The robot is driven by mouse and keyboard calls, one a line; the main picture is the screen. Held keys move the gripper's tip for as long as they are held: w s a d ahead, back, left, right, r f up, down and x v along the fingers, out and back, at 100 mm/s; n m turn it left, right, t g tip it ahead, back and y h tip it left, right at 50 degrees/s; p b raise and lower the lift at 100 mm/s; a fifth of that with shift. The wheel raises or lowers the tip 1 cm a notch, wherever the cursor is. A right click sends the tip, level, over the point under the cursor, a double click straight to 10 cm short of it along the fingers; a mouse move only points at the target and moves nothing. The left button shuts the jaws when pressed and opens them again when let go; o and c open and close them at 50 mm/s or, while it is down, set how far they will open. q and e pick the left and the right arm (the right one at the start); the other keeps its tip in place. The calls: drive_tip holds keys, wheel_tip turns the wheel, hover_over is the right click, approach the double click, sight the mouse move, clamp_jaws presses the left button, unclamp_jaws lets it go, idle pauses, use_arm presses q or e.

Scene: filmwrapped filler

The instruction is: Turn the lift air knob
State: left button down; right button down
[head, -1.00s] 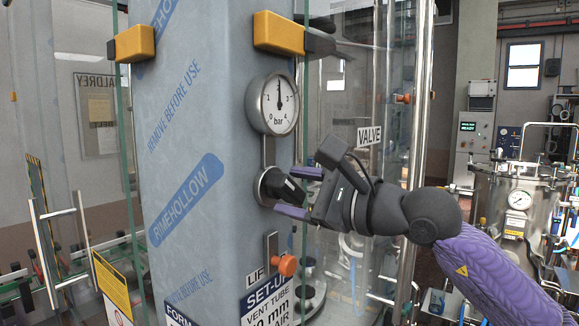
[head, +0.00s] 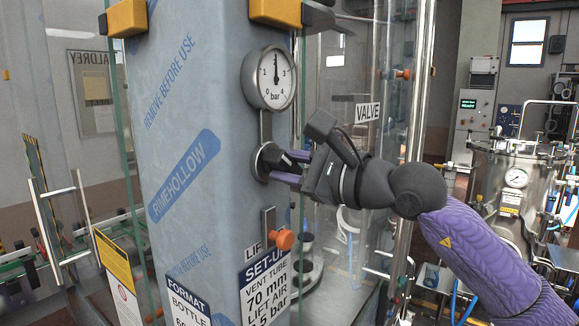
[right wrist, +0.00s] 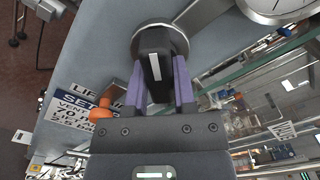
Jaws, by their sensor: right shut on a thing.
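The lift air knob (head: 266,162) is a black knob with a silver collar on the film-wrapped column, below the round bar gauge (head: 270,78). My right gripper (head: 288,167) is shut on it from the right, its purple fingers on either side of the black grip. In the right wrist view the knob (right wrist: 155,58) sits between the two fingers (right wrist: 159,90), a white mark on its grip. The gauge needle points straight up. My left gripper is not in view.
An orange knob (head: 285,240) on a bracket sits below, above the set-up sign (head: 266,285). A glass panel and a metal post (head: 421,90) stand right of the column, near my right arm. Yellow-orange blocks (head: 276,12) sit above the gauge.

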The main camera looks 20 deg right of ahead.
drive_tip(key=m+b, duration=0.2)
drive_tip(key=shift+f+m, duration=0.2)
drive_tip(key=shift+m, duration=0.1)
drive_tip(key=m+b, duration=0.2)
drive_tip(key=m, duration=0.2)
drive_tip(key=shift+a+m, duration=0.1)
drive_tip(key=shift+m, duration=0.2)
drive_tip(key=m+b, duration=0.1)
drive_tip(key=m, duration=0.3)
drive_tip(key=shift+s+m, duration=0.1)
drive_tip(key=shift+m, duration=0.2)
drive_tip(key=shift+r+m+b, duration=0.15)
drive_tip(key=shift+m+b, duration=0.5)
drive_tip(key=shift+m, duration=1.45)
drive_tip(key=shift+c, duration=2.2)
unclamp_jaws()
